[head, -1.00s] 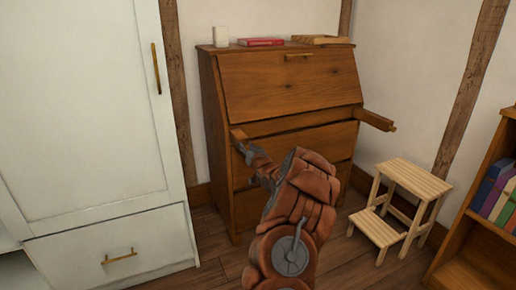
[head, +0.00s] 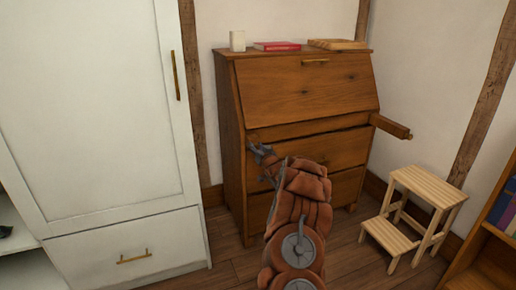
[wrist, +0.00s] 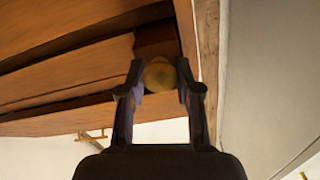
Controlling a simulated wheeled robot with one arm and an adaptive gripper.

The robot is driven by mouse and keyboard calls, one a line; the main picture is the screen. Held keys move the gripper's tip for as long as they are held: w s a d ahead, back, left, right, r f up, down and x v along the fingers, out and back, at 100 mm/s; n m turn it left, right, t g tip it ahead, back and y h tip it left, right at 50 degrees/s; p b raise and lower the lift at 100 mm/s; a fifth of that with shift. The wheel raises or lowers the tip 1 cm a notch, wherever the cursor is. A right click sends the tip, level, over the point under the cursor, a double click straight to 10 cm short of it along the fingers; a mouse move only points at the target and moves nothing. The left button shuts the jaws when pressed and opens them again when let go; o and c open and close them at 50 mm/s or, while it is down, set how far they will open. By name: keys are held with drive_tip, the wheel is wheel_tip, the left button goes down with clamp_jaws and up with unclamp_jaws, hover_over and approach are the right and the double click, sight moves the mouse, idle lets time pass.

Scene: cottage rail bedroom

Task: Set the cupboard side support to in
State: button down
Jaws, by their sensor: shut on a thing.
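The wooden bureau cupboard (head: 296,95) stands against the wall with its slanted front closed. Its right side support (head: 390,127) sticks well out from the front. Its left side support (head: 254,138) shows only as a short end at the front's left edge, partly hidden by my gripper (head: 257,151). In the wrist view, my gripper (wrist: 160,78) is shut on the round brass knob (wrist: 160,74) at that support's end. The dark wood of the support (wrist: 156,41) shows behind the knob; how far it projects is hard to tell.
A white wardrobe (head: 90,100) stands close on the left. A wooden step stool (head: 428,187) is on the floor at right, near a bookcase (head: 490,243). A cream candle-like block (head: 237,41), a red book (head: 277,46) and a wooden tray (head: 338,44) lie on top.

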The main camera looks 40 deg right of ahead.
drive_tip(key=c, duration=0.8)
unclamp_jaws()
drive_tip(key=shift+o, duration=0.2)
drive_tip(key=v, duration=1.2)
